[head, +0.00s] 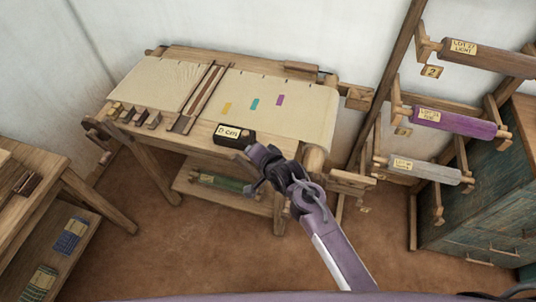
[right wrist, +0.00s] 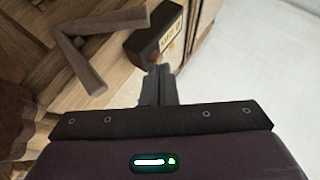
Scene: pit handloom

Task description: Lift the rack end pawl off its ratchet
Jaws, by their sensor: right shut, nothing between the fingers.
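My right gripper (head: 258,160) is shut and empty, beside the black box with a yellow label (head: 233,135) at the loom's front edge. In the right wrist view its closed fingertips (right wrist: 158,72) point at that box (right wrist: 165,38). A bent brown wooden lever (right wrist: 82,50) lies left of the fingers, apart from them; it may be the pawl. A dark brown, uneven-edged piece (right wrist: 15,112) at the left edge may be the ratchet. I cannot tell whether the two touch. My arm hides part of the loom front in the head view. My left gripper is out of view.
The loom's cloth (head: 290,105) spans the top. A rack holds several rollers, including a purple one (head: 455,122), at the right. A teal drawer chest (head: 485,200) stands beside it. A wooden side table (head: 30,160) is at the left. Brown floor between is clear.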

